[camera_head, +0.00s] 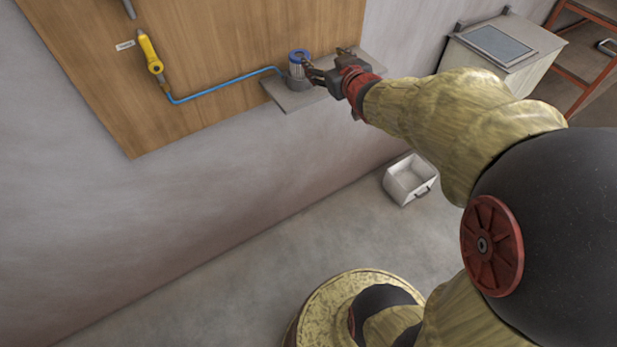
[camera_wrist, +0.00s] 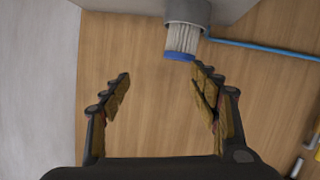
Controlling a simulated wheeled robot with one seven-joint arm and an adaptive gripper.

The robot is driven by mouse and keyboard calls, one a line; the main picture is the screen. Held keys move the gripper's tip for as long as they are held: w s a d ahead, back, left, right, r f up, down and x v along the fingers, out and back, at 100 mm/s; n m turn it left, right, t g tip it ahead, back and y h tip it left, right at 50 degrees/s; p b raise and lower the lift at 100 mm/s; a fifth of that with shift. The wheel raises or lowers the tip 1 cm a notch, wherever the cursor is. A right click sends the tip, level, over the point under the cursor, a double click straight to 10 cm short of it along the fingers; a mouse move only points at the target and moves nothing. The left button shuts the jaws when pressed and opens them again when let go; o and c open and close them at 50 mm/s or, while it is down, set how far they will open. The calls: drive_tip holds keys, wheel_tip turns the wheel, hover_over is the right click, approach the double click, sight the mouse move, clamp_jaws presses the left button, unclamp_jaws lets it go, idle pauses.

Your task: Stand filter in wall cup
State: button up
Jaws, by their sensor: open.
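The filter (camera_head: 299,57) has white pleats and a blue end cap. It stands upright in the grey wall cup (camera_head: 298,83) on a small grey shelf (camera_head: 290,101). In the wrist view the filter (camera_wrist: 181,41) sticks out of the cup (camera_wrist: 187,11), with its lower end hidden inside. My gripper (camera_head: 327,66) is beside the filter, to its right in the head view. In the wrist view my gripper (camera_wrist: 161,75) is open with nothing between its fingers. The blue cap lies just beyond the right fingertip; I cannot tell whether they touch.
A white bin (camera_head: 409,180) stands on the floor below. A grey cabinet (camera_head: 501,46) and orange rack stand at right.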

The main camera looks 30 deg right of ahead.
drive_tip(key=s+a+f+g+y, duration=0.1)
drive_tip(key=s+a+g, duration=0.3)
drive_tip(key=s+a, duration=0.6)
drive_tip(key=s+a+f+g+y, duration=0.1)
drive_tip(key=s+a+f+g, duration=0.2)
drive_tip(key=s+a, duration=0.7)
drive_tip(key=s+g, duration=0.1)
drive_tip(key=s, duration=0.6)
drive_tip(key=shift+a+g+y, duration=0.4)
